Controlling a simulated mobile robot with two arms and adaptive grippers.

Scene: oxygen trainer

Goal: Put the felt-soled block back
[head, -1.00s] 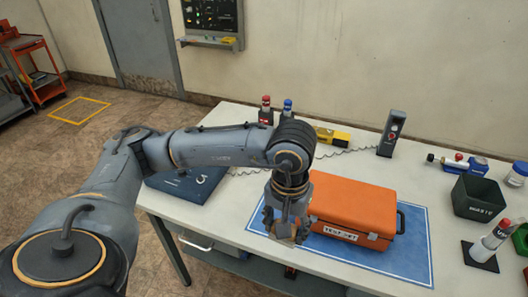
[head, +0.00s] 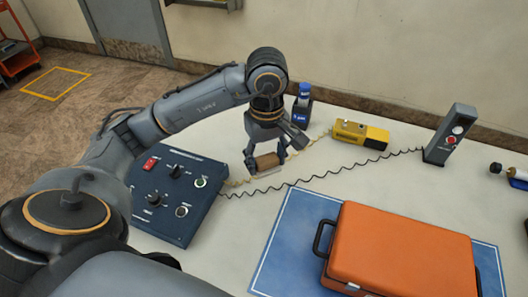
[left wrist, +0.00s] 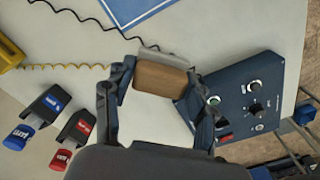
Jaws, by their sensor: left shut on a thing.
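The felt-soled block (head: 267,161) is a small brown wooden piece with a thin grey layer along one side. My left gripper (head: 266,165) is shut on it, with a finger at each end. It is over the white table, just right of the dark blue control box (head: 180,195); its exact height is hard to tell. In the left wrist view the block (left wrist: 160,79) lies between the fingertips (left wrist: 160,84), with the control box (left wrist: 245,98) to the right. My right gripper is not in view.
An orange case (head: 405,250) sits on a blue mat (head: 285,235). A coiled black cable (head: 330,172) runs to a grey upright unit (head: 450,135). A yellow device (head: 360,134) and a blue-capped bottle in a holder (head: 303,103) stand behind. A red-capped bottle (left wrist: 62,158) shows in the wrist view.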

